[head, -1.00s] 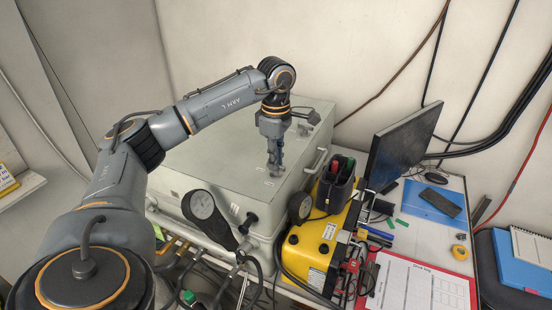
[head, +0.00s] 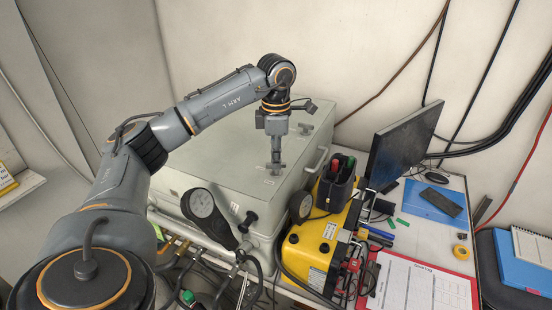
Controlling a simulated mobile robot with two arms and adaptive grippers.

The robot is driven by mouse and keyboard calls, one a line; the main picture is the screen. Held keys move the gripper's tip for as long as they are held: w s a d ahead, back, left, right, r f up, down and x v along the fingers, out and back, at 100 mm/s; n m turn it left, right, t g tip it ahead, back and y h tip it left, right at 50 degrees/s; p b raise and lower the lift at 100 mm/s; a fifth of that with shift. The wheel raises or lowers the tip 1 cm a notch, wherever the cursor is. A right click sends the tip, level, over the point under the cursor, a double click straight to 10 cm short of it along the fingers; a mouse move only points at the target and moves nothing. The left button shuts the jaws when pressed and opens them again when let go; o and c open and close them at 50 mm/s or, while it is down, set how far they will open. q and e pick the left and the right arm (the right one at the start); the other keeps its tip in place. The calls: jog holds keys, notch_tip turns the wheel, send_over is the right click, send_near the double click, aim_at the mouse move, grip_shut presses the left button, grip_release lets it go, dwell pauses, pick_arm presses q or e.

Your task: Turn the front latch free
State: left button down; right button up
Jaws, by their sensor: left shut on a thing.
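My left gripper (head: 276,162) points straight down at the top of the grey-green panel case (head: 215,160), near its front right part. It is shut on the front latch (head: 275,170), a small fitting on the lid; the fingers hide most of it, so its exact angle cannot be told. A second small fitting (head: 306,128) shows on the lid further back, to the right of my wrist. My right gripper is not in view.
A yellow unit (head: 312,250) with a black pen holder (head: 335,190) stands close on the right. A monitor (head: 400,145) and red clipboard (head: 420,285) are further right.

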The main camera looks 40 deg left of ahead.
pick_arm(q)
jog(key=n, duration=0.6)
jog(key=shift+n, duration=0.3)
jog(key=n, duration=0.6)
jog(key=shift+r, duration=0.1)
dwell(0.3)
jog(key=c, duration=1.4)
grip_release()
jog(key=shift+c, duration=0.2)
notch_tip(320, 180, up, 12)
